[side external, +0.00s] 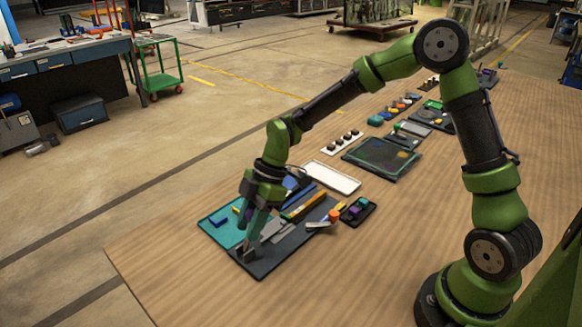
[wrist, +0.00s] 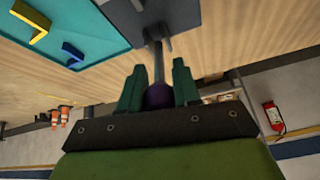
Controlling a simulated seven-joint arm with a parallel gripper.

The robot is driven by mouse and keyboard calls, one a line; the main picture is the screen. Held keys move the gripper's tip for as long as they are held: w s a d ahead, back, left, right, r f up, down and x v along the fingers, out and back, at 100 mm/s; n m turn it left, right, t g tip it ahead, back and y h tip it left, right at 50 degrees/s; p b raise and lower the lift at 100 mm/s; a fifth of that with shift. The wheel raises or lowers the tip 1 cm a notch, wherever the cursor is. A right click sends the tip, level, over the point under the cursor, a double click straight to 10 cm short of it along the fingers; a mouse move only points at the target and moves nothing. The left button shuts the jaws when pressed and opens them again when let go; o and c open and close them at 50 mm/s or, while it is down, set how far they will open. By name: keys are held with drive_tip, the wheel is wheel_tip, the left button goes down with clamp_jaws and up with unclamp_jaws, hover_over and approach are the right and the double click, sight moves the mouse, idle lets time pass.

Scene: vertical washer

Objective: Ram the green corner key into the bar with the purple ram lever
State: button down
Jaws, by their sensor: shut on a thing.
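My gripper (wrist: 158,92) is shut on the purple knob of the ram lever, with one green finger on each side. The purple ram lever (wrist: 158,95) shows its round knob between the fingers, and its grey shaft runs up to a dark grey fixture (wrist: 185,18). In the side external view my gripper (side external: 250,218) reaches down over the near left part of the dark fixture board (side external: 290,250) and hides the knob. Pale grey bar-like parts (side external: 275,229) lie on the board beside my gripper. I cannot pick out the green corner key in either view.
A teal tray (side external: 213,231) beside the board holds a yellow corner piece (wrist: 30,22) and a blue one (wrist: 72,56). A small dark tray (side external: 355,212), a white tray (side external: 331,177) and other trays stand farther right and back. The front table (side external: 340,275) is clear.

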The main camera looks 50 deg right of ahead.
drive_tip(key=shift+d+f+y, duration=0.2)
drive_tip(key=shift+d+y, duration=0.2)
drive_tip(key=shift+y, duration=0.25)
drive_tip(key=shift+d+f+y, duration=0.2)
drive_tip(key=shift+d+y, duration=0.15)
drive_tip(key=shift+y, duration=0.3)
drive_tip(key=shift+d+f, duration=0.15)
drive_tip(key=shift+d, duration=0.05)
drive_tip(key=c, duration=0.9)
unclamp_jaws()
drive_tip(key=shift+o, duration=0.2)
drive_tip(key=shift+a, duration=0.1)
drive_tip(key=shift+d+r, duration=0.35)
drive_tip(key=shift+r, duration=0.15)
drive_tip(key=v, duration=1.5)
drive_tip(key=shift+d+r, duration=0.25)
drive_tip(key=shift+d, duration=0.15)
